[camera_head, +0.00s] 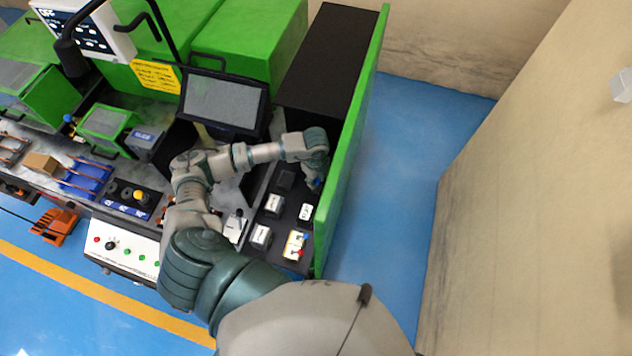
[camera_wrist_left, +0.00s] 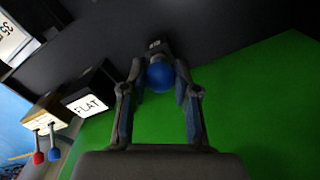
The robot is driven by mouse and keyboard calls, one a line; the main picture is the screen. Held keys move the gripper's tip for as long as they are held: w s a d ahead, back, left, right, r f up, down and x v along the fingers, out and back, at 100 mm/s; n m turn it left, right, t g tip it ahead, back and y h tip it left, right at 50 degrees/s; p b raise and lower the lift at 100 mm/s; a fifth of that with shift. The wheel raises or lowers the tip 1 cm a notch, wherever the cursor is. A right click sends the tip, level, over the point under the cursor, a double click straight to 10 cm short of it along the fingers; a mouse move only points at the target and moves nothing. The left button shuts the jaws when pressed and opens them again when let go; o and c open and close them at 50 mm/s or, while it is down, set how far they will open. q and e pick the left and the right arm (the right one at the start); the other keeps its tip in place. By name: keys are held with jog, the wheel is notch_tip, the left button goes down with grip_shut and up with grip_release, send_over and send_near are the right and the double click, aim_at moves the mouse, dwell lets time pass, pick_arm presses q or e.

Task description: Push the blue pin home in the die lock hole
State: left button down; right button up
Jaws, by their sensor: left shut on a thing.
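The blue pin (camera_wrist_left: 160,76) shows as a round blue head between the two fingertips of my left gripper (camera_wrist_left: 158,88) in the left wrist view. The fingers are shut on it from both sides. A small grey block (camera_wrist_left: 157,47) is just beyond the pin; whether the pin touches it or sits in a hole there cannot be told. In the head view my left gripper (camera_head: 314,180) points down at the right end of the machine, beside the green side panel, and mostly hides the pin. The die lock hole is not visible. My right gripper is not in view.
The green side panel (camera_wrist_left: 255,95) stands close beside the gripper. A black block labelled FLAT (camera_wrist_left: 90,104) and a tan block (camera_wrist_left: 46,112) with red and blue pins are nearby. A screen (camera_head: 223,103) stands behind the arm. Blue floor lies right of the panel.

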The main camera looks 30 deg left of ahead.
pick_arm(q)
jog(key=shift+r+p, duration=1.05)
jog(key=shift+r, duration=0.35)
notch_tip(320, 180, up, 5)
jog(key=p, duration=0.4)
